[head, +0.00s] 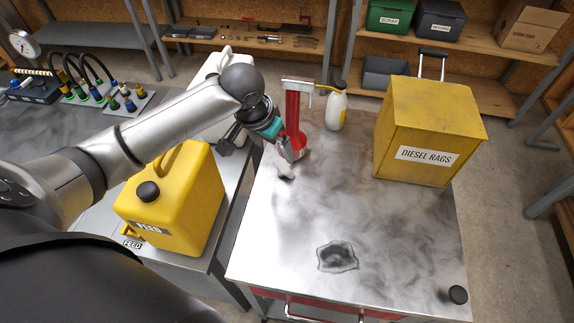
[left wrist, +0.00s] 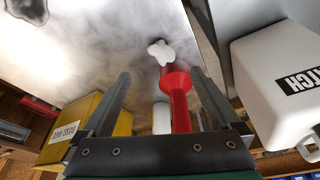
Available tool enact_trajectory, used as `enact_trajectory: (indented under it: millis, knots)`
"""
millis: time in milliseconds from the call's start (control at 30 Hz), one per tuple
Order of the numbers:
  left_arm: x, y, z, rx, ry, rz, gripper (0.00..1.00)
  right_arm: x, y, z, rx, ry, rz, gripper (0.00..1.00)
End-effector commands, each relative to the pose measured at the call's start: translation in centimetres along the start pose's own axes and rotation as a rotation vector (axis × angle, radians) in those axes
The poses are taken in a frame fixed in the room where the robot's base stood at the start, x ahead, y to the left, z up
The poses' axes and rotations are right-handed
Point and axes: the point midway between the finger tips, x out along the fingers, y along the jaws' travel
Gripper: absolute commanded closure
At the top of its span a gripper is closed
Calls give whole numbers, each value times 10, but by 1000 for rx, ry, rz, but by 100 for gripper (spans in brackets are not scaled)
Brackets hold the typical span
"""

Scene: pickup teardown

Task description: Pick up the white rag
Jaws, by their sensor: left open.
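The white rag (left wrist: 160,52) is a small crumpled white piece on the grey smudged table top in the left wrist view, beside the base of a red tool (left wrist: 177,88). In the head view the rag (head: 285,171) shows only in part, just below my left gripper (head: 291,153). My left gripper is open; in the left wrist view its fingers (left wrist: 161,76) stand wide apart, with the rag beyond the tips and roughly between them. Nothing is held. A dark grey stained rag (head: 337,256) lies nearer the table's front. My right gripper is not in view.
The red tool (head: 292,112) stands close behind my left gripper, beside a white bottle (head: 336,108). A yellow DIESEL RAGS box (head: 425,130) stands at the table's back right. A yellow FEED can (head: 175,200) and a white can are on the left. The table's middle is mostly clear.

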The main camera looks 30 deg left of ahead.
Motion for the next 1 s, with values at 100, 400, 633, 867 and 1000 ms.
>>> enact_trajectory:
  millis: [100,400,633,867,1000]
  knots:
    - [28,1,1,-1,-3,2,4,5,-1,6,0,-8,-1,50]
    - [73,1,-1,0,0,1,4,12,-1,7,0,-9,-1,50]
    - [83,1,-2,2,2,1,4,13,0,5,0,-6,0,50]
    - [107,0,-11,1,1,1,4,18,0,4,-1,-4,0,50]
    - [123,-1,-12,2,1,1,4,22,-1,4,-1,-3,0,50]
